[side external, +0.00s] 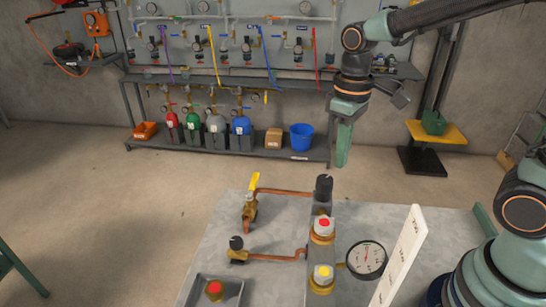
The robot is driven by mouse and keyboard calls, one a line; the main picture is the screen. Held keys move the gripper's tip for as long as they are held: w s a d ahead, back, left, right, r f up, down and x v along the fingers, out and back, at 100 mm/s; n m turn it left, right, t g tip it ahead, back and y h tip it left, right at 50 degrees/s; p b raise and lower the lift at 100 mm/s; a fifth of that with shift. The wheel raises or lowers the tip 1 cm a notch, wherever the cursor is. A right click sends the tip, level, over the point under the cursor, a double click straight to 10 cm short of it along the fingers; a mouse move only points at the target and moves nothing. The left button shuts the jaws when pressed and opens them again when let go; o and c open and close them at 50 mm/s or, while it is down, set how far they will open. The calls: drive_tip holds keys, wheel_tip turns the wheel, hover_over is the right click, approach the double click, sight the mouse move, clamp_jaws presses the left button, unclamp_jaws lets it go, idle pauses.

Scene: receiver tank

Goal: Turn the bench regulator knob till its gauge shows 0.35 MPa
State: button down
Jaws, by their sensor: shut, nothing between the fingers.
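My gripper (343,146) hangs above and behind the bench with its green fingers shut and pointing down, apart from everything on the bench. A black knob (323,186) tops the upright fitting at the back of the bench, below and left of my gripper. A smaller black knob (236,243) sits on a brass fitting at the left. I cannot tell for certain which of the two is the regulator knob. The round white gauge (367,260) stands at the right of the fittings. Its red needle looks near upright, but the scale is too small to read.
The grey bench (275,225) carries a yellow-handled valve (252,188), copper pipes, a red-topped fitting (323,226), a yellow-topped fitting (322,277) and a tray with a red-topped part (214,288). A white labelled plate (402,258) stands at the right. A rack with cylinders is behind.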

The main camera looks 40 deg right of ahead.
drive_tip(key=d, duration=0.2)
hover_over(331, 204)
drive_tip(key=d, duration=0.2)
wheel_tip(331, 204, down, 6)
drive_tip(key=shift+f, duration=0.15)
drive_tip(key=shift+w+a, duration=0.15)
drive_tip(key=shift+w, duration=0.2)
idle(0.8)
drive_tip(key=shift+s+a, duration=0.2)
drive_tip(key=shift+a, duration=0.25)
drive_tip(key=shift+s+a, duration=0.1)
drive_tip(key=shift+a, duration=0.25)
drive_tip(key=shift+s, duration=0.15)
